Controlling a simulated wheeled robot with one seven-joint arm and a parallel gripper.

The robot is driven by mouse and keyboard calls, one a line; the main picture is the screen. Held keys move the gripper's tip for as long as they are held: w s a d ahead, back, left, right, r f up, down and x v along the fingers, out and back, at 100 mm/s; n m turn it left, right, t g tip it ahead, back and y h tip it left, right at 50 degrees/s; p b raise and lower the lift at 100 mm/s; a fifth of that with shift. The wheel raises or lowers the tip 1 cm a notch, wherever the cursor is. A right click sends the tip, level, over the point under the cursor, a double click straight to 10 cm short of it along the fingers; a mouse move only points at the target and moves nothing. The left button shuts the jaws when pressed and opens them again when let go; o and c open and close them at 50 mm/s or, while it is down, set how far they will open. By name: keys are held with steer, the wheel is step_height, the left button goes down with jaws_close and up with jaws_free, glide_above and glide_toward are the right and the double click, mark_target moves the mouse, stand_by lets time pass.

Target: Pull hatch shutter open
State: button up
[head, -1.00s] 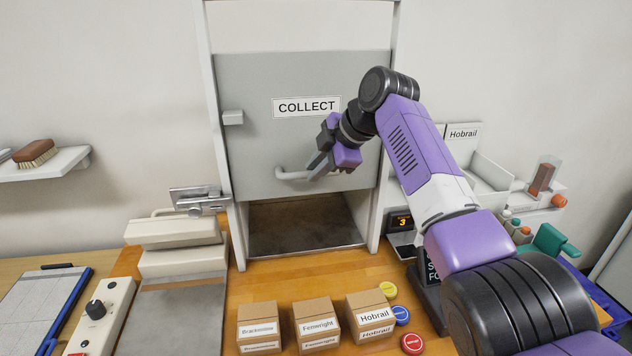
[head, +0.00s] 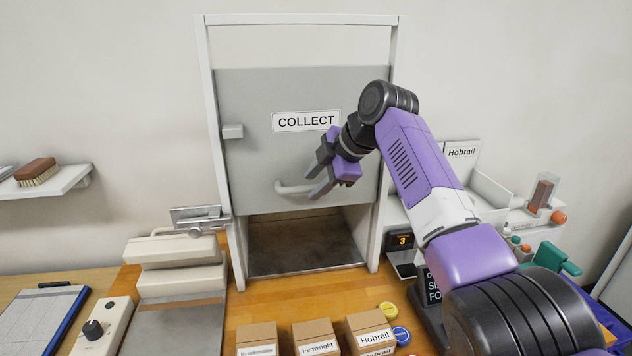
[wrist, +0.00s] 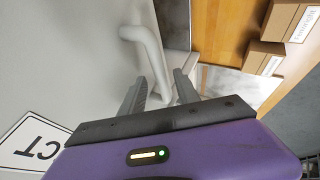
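The grey hatch shutter (head: 250,160), labelled COLLECT, stands partly raised in its white frame, with an opening (head: 300,240) below its lower edge. Its pale bar handle (head: 290,187) is near the bottom of the shutter; it also shows in the wrist view (wrist: 143,50). My gripper (head: 319,174) is at the right end of the handle. In the wrist view my fingers (wrist: 161,88) are apart, one on each side of the bar, with small gaps visible. The right end of the handle is partly hidden by the gripper.
Several labelled cardboard boxes (head: 318,340) stand on the wooden counter before the hatch. A cream press-like device (head: 175,252) is at left. A small display (head: 402,241) and white bins (head: 485,195) are at right. A wall shelf with a brush (head: 37,171) is far left.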

steer(key=b+v, duration=0.2)
steer(key=v, duration=0.5)
steer(key=shift+s+d+r, duration=0.2)
steer(key=shift+r, duration=0.1)
steer(key=shift+d, duration=0.1)
